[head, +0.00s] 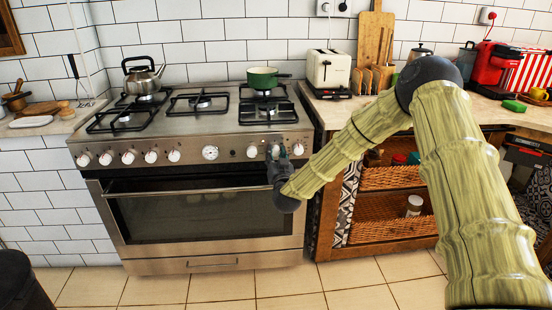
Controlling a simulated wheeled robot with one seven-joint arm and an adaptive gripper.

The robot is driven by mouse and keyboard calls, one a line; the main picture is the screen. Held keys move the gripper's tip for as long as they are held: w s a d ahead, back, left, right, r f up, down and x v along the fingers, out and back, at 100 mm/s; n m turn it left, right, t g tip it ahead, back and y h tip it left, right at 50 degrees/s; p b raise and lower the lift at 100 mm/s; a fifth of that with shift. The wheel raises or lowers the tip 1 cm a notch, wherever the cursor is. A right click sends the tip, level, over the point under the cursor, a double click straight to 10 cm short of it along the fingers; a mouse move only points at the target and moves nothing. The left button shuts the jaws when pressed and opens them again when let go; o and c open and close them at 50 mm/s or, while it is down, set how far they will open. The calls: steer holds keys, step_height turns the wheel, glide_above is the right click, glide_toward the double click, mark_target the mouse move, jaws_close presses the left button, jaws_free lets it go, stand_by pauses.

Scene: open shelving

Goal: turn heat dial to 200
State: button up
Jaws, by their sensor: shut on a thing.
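The stove (190,155) is a steel range with a row of white knobs along its front panel. A round white-faced dial or gauge (210,152) sits mid-panel. My gripper (277,152) is at the right part of the panel, shut on a white knob (274,150) there. Its fingers partly cover this knob, so its markings and angle cannot be read. Another white knob (252,151) is just left of my gripper, and one more (298,149) is just right of it.
The oven door handle (190,188) runs below the panel, left of my gripper. A kettle (143,78) and a green pot (262,78) stand on the burners. A wooden cabinet with wicker baskets (390,178) is at right. The tiled floor in front is clear.

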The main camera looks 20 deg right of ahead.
steer(key=m+b, duration=0.1)
steer(key=m, duration=0.3)
steer(key=m+h+b, duration=0.1)
steer(key=m, duration=0.3)
steer(key=shift+f+h+b, duration=0.1)
steer(key=shift+h+b, duration=0.2)
steer(key=m+b, duration=0.1)
steer(key=m, duration=0.2)
steer(key=m+h+b, duration=0.1)
steer(key=m, duration=0.3)
steer(key=shift+a+g+b, duration=0.1)
steer(key=shift+g+b, duration=0.25)
steer(key=shift+g, duration=0.05)
steer(key=m+g+b, duration=0.1)
steer(key=m+b, duration=0.2)
steer(key=m, duration=0.4)
steer(key=m+b, duration=0.1)
steer(key=m, duration=0.1)
steer(key=m+b, duration=0.1)
steer(key=m, duration=0.1)
steer(key=m+b, duration=0.1)
steer(key=m, duration=0.1)
steer(key=shift+r, duration=0.25)
steer(key=o, duration=1)
steer(key=shift+o, duration=0.2)
steer(key=shift+a+r, duration=0.1)
